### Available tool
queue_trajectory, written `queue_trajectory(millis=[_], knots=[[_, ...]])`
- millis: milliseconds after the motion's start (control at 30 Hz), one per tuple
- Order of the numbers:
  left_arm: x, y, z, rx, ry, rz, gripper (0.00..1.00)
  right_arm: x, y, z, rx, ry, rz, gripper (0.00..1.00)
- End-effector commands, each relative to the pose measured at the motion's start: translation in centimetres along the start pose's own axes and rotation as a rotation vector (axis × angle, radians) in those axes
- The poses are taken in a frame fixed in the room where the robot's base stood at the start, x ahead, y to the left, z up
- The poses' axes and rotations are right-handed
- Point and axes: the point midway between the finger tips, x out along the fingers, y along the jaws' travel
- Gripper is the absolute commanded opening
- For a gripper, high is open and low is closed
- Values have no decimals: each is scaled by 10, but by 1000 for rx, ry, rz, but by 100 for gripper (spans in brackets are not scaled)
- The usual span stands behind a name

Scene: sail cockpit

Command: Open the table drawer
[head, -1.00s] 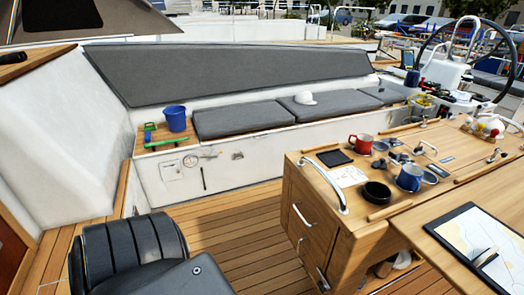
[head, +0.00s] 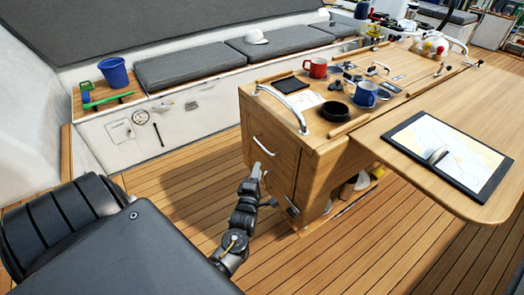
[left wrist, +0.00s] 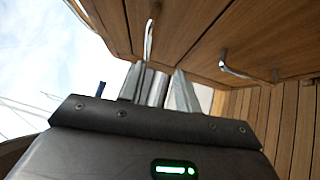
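The wooden table (head: 325,135) stands right of centre in the head view. Its drawer front (head: 275,140) is on the near end and looks shut. A curved metal drawer handle (head: 263,146) is fixed to it. My left gripper (head: 256,170) is just below this handle. In the left wrist view, the fingers of my left gripper (left wrist: 158,85) are apart, with nothing visibly held. The handle (left wrist: 149,38) is just beyond the fingertips there; I cannot tell whether they touch it. My right gripper is not in view.
A second handle (head: 292,207) is lower on the table's end. A red mug (head: 316,68), a blue mug (head: 365,95) and a black bowl (head: 334,111) stand on top. A tablet (head: 447,153) lies on the table leaf. Open wooden floor (head: 185,185) is left of the table.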

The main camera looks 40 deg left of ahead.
Motion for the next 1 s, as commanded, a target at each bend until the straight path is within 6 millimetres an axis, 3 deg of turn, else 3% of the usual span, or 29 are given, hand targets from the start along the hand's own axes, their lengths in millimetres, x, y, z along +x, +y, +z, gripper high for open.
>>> queue_trajectory(millis=[100,333,700,1000], knots=[[4,16,-5,-63,20,46,33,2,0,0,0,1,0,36],[15,20,-4,-67,18,49,33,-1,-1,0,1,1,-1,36],[81,23,-6,-63,18,47,33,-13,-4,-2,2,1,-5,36],[110,22,-7,-64,19,44,33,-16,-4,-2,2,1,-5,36]])
